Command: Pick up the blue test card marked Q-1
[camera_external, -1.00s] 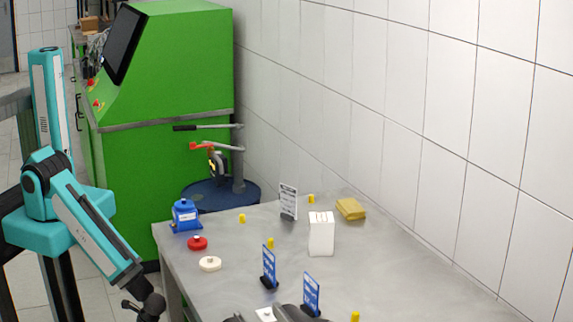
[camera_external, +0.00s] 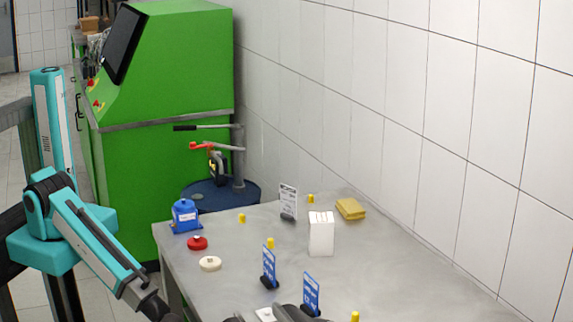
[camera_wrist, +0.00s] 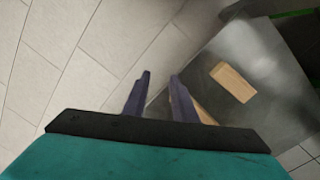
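Two blue cards stand upright in dark holders near the front of the grey table: one further back (camera_external: 269,262) and one nearer (camera_external: 311,292). Both carry white print too small to read, so I cannot tell which is marked Q-1. My gripper (camera_wrist: 160,76) shows in the wrist view with its two dark fingers apart and nothing visible held. It points down over the floor beside a table edge. No blue card shows in the wrist view.
The grey table (camera_external: 400,275) also bears a white-grey card (camera_external: 288,202), a white box (camera_external: 321,236), a yellow sponge-like block (camera_external: 350,209), a blue container (camera_external: 186,217), and red (camera_external: 197,243) and cream (camera_external: 210,264) discs. A wooden block (camera_wrist: 233,82) lies in the wrist view. A green cabinet (camera_external: 165,90) stands behind.

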